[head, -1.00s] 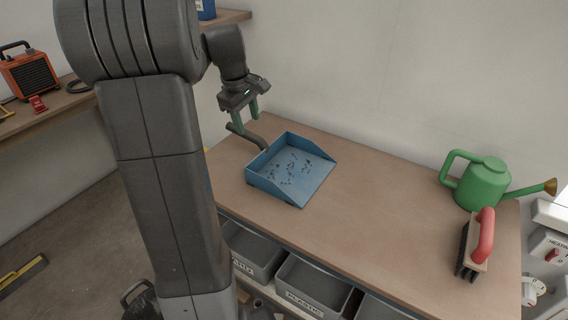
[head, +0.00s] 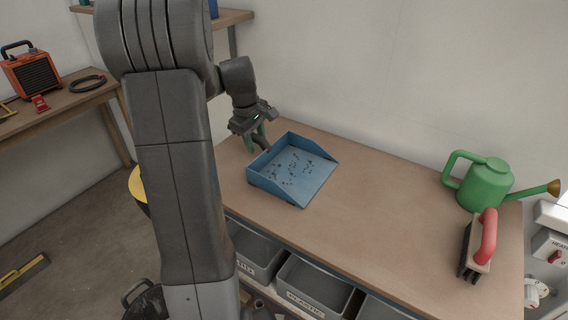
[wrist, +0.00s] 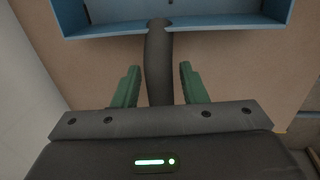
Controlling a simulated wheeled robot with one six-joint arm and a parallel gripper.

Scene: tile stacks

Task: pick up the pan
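The blue dustpan (head: 296,172) lies on the wooden workbench with dark debris bits in it. Its dark handle (head: 262,138) points to the back left, toward my gripper (head: 256,148). In the wrist view the handle (wrist: 158,62) runs down from the pan's blue rim (wrist: 110,30) between the two green fingers of my gripper (wrist: 158,85). The fingers stand apart, with a gap on each side of the handle. The handle's lower end is hidden behind the gripper body.
A green watering can (head: 484,184) and a red-handled brush (head: 480,245) stand at the right of the workbench (head: 385,215). Grey bins (head: 312,285) sit below its front edge. The bench between pan and can is clear. A wall is behind.

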